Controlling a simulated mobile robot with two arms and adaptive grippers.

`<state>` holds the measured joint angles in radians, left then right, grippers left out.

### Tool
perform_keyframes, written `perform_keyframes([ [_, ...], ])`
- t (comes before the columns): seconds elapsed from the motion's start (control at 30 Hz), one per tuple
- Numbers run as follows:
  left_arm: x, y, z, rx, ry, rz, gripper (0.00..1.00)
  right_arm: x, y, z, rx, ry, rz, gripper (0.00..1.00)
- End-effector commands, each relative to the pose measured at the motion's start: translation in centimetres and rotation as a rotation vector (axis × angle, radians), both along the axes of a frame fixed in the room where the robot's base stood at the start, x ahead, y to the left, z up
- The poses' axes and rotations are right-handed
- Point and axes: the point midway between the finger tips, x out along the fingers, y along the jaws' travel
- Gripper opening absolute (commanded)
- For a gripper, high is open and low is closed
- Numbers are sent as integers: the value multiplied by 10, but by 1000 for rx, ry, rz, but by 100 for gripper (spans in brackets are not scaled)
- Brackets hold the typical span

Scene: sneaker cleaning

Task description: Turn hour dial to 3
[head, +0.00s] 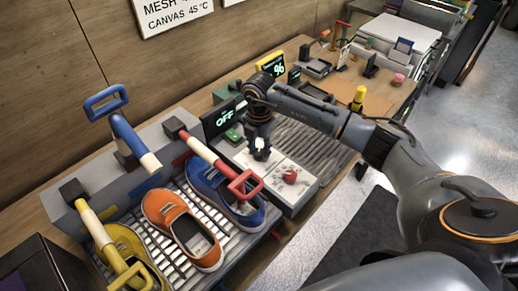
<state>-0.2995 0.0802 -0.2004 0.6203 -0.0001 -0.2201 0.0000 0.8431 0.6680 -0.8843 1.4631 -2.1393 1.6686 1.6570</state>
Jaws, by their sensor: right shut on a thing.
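A white control box (303,194) stands to the right of the shoes. My right gripper (261,155) points down onto the left part of its top. It is shut on a small dial there, taken as the hour dial, which the fingers hide almost fully. Its pointer and marks are too small to read. A red dial (290,176) sits on the right part of the same top, apart from the gripper. A dark display (222,119) behind the box reads "OFF". My left gripper is not in view.
A slatted rack to the left holds a blue sneaker (222,192), an orange sneaker (181,230) and a yellow sneaker (124,245). Red (205,153), blue (131,137) and yellow (98,232) handled tools stand around them. A yellow-framed display (271,64) and small items are farther back.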

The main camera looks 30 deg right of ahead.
Motion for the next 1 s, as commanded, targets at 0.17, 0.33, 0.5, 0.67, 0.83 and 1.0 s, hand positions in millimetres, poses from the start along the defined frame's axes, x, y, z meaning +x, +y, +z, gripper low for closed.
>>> perform_keyframes([
  [0.17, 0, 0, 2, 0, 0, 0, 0, -1, 0, 0, 0, 2, -152, 1],
  [0.33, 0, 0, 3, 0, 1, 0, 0, 0, 0, 0, 0, 2, -270, 1],
  [0.5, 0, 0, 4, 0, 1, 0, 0, 0, 0, 0, -1, 2, -354, 1],
  [0.67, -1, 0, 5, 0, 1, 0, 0, 0, 0, 0, -1, 2, -402, 1],
  [0.83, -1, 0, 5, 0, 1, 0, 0, 0, 0, 0, 0, 1, -424, 1],
  [1.0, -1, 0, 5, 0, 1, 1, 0, 0, 0, -1, 0, 1, -429, 1],
])
